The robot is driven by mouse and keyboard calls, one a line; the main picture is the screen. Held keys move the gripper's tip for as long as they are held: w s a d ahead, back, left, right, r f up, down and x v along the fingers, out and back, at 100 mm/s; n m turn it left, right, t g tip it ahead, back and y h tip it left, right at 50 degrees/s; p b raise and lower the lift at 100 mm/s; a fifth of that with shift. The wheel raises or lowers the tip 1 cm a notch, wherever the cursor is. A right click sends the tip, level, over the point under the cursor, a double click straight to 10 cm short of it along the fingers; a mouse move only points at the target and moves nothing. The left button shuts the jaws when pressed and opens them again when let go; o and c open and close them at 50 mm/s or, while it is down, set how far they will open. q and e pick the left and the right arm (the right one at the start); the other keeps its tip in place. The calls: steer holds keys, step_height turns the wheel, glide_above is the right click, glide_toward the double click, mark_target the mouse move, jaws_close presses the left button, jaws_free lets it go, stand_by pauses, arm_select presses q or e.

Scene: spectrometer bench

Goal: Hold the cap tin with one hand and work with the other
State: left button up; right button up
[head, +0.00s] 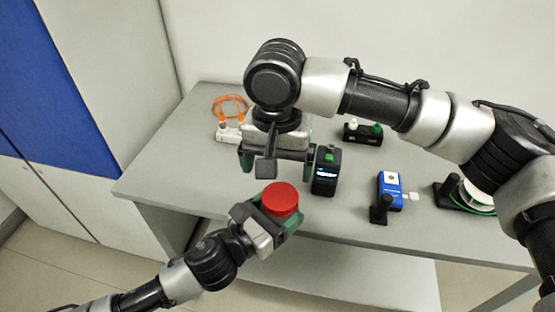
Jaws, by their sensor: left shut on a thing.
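The cap tin (281,197) is round with a red top, held near the front edge of the bench. My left gripper (272,215) is shut on it, with its green fingers around the tin's side; the tin's lower part is mostly hidden. My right gripper (276,160) hangs just behind and above the tin, over the bench. Its green fingers are spread wide, with nothing visible between them.
On the grey bench (170,175) stand a black device with a lit screen (326,172), a blue meter (390,188) and a black rack (362,134). An orange cable (230,104) and white power strip (229,134) lie at the back left. The bench's left front is clear.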

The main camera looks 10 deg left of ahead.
mark_target(277, 196)
step_height(277, 196, down, 8)
steer(key=shift+w+d+r, duration=0.1)
steer(key=shift+r, duration=0.05)
stand_by(0.3)
steer(key=shift+c, duration=0.2)
steer(key=c, duration=0.9)
steer(key=n, duration=0.5)
steer(key=shift+r+n, duration=0.1)
steer(key=shift+n, duration=0.3)
steer(key=n, duration=0.6)
steer(key=shift+s, duration=0.2)
steer(key=n, duration=1)
steer(key=shift+w+d+n, duration=0.15)
steer(key=shift+n, duration=0.25)
